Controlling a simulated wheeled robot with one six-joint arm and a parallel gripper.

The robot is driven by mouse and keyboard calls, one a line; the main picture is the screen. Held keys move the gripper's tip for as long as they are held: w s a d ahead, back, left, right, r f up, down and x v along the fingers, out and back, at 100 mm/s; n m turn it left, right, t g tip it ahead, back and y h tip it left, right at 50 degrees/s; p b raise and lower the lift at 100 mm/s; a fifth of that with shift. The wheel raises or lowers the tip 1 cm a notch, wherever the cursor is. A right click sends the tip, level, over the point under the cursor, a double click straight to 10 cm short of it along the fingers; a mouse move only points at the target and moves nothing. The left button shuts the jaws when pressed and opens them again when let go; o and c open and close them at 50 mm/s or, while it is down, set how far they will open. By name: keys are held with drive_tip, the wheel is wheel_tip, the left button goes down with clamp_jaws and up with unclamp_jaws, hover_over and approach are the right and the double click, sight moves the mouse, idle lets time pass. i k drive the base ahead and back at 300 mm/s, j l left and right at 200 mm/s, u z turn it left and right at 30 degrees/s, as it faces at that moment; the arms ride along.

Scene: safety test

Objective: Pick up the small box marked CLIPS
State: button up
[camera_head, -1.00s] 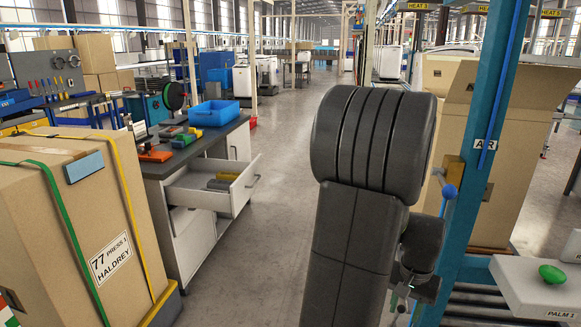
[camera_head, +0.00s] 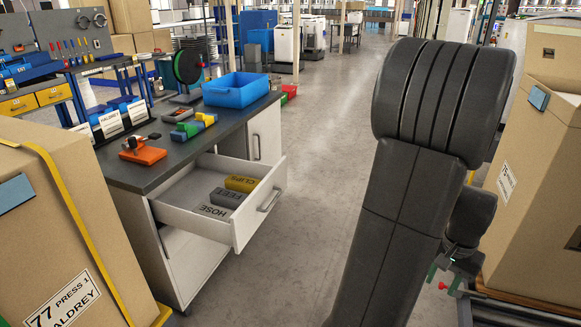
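The small yellow box marked CLIPS (camera_head: 241,184) lies in an open white drawer (camera_head: 244,234) of the workbench. It is the farthest of a row of small boxes in the drawer. A grey box (camera_head: 227,198) with hard-to-read lettering lies in front of it, then a grey one marked HOSE (camera_head: 212,211). My dark arm stands upright right of centre, well to the right of the drawer. My gripper (camera_head: 452,276) shows only in part below the wrist, apart from the box. Its fingers are too hidden to tell whether they are open.
The dark bench top (camera_head: 130,174) carries an orange tool (camera_head: 143,151), a blue bin (camera_head: 236,92) and small coloured parts. A large strapped carton (camera_head: 40,210) stands at the near left. Another carton (camera_head: 535,190) stands at right, beyond my arm. Grey floor (camera_head: 315,180) is clear between drawer and arm.

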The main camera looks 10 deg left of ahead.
sight(246, 184)
drive_tip(key=i, duration=1.7)
drive_tip(key=i+l+u, duration=0.1)
drive_tip(key=i+u, duration=0.35)
drive_tip(key=i+l+u, duration=0.25)
drive_tip(key=i+u, duration=0.25)
drive_tip(key=u, duration=2.8)
